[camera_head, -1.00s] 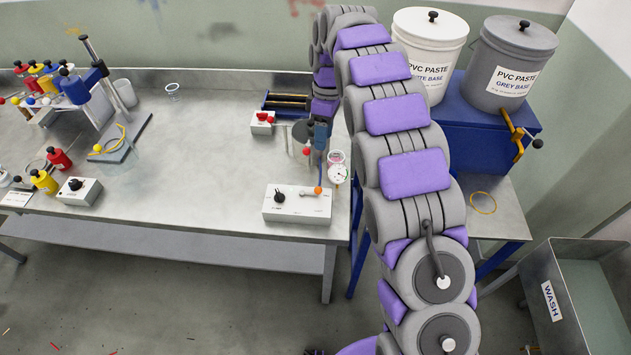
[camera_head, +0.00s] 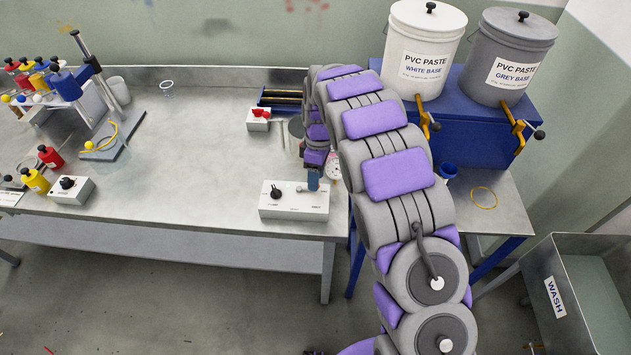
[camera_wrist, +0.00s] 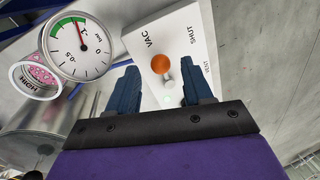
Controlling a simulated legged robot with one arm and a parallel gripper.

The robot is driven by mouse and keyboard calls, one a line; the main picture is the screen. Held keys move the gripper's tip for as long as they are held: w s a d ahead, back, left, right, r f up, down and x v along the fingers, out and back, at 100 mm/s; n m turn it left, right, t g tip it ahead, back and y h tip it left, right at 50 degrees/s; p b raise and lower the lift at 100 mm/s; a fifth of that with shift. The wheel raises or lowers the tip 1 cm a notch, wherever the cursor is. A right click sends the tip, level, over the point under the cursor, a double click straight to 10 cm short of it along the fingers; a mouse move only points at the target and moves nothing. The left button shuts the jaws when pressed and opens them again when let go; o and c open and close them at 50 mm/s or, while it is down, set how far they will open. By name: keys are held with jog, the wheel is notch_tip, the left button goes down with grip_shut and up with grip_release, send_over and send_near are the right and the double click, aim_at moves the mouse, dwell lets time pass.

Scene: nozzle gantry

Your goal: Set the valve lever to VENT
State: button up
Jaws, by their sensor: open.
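The valve lever has an orange ball end (camera_wrist: 160,63) and a small metal pivot on a white control box (camera_wrist: 192,50). In the wrist view the lever points from its pivot toward the VAC label; SHUT and VENT are printed farther right. My gripper (camera_wrist: 161,84) is open, its two blue fingers on either side of the lever's pivot end, the ball just beyond the fingertips. Contact cannot be told. In the head view the box (camera_head: 292,212) sits at the bench's front right, a blue finger (camera_head: 313,180) shows above it, and my arm hides the lever ball.
A black knob (camera_head: 276,191) is on the same box. The bench middle (camera_head: 190,150) is clear.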

jog(key=shift+s+f, duration=0.15)
jog(key=shift+f, duration=0.75)
grip_shut()
